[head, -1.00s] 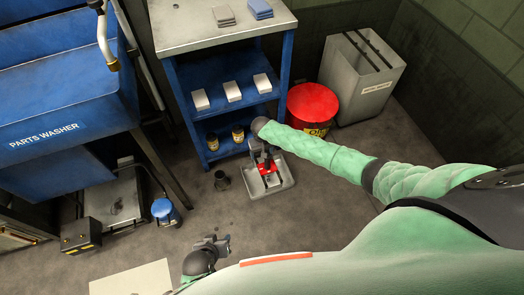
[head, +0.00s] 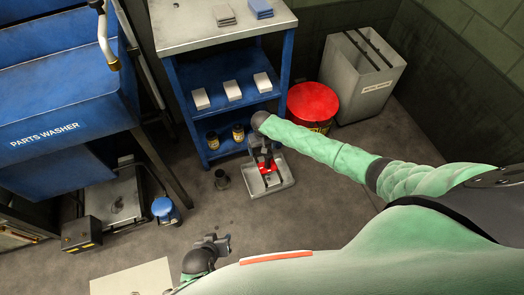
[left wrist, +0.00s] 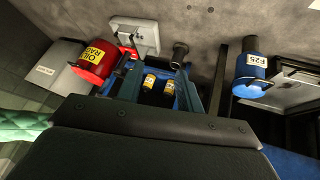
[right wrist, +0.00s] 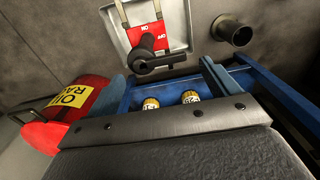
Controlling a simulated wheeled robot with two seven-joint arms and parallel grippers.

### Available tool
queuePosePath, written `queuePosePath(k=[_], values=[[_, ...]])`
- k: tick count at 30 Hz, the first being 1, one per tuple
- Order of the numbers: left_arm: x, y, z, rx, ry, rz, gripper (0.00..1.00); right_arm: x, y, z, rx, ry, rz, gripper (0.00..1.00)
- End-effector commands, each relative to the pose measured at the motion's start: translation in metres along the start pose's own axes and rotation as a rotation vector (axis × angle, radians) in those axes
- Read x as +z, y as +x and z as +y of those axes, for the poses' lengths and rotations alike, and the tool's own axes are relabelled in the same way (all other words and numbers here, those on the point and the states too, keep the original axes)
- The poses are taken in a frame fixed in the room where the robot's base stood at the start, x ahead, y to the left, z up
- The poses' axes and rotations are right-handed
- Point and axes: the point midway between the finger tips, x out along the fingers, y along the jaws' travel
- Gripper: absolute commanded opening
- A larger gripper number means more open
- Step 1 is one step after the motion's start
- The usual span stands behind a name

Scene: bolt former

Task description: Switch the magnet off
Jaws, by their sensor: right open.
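The magnet is a grey, tray-like block (head: 283,181) on the floor in front of the blue cart. It has a red panel. In the right wrist view the magnet (right wrist: 114,31) shows a red ON/OFF label (right wrist: 146,35) and a black lever (right wrist: 146,46) with a crosswise handle. Whether the lever stands at ON or OFF I cannot tell. My right gripper (head: 264,157) is above the magnet and hides part of it; its fingers (right wrist: 160,72) are apart, and contact with the lever cannot be made out. My left gripper (head: 222,243) is apart from the magnet, at lower left, open and empty.
The blue cart (head: 177,100) with bottles and pale blocks stands behind the magnet. A red oily-rag can (head: 312,100) and a grey bin (head: 340,80) are at its right. A dark cup (head: 222,180) stands left of the magnet. The floor in front is mostly clear.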

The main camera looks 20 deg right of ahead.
Motion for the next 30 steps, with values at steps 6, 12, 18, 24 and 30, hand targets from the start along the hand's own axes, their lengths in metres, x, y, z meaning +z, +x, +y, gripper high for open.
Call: queuePosePath(k=[6, 12, 18, 24, 30], values=[[-0.006, -0.007, 0.001, 0.001, 0.001, -0.008, 0.36, 0.000, -0.032, 0.000, -0.001, 0.000, 0.000, 0.87], [-0.013, -0.012, 0.002, 0.002, 0.003, 0.002, 0.36, 0.000, -0.046, 0.000, 0.000, 0.001, -0.001, 0.87], [-0.012, -0.011, 0.002, 0.001, 0.003, -0.001, 0.36, 0.000, -0.047, 0.000, 0.000, 0.001, -0.001, 0.87], [-0.011, -0.010, 0.001, 0.001, 0.002, -0.004, 0.36, 0.000, -0.047, 0.000, 0.000, 0.001, -0.001, 0.87], [-0.009, -0.009, 0.001, 0.000, 0.001, -0.008, 0.36, 0.000, -0.047, 0.000, 0.000, -0.005, -0.001, 0.87]])
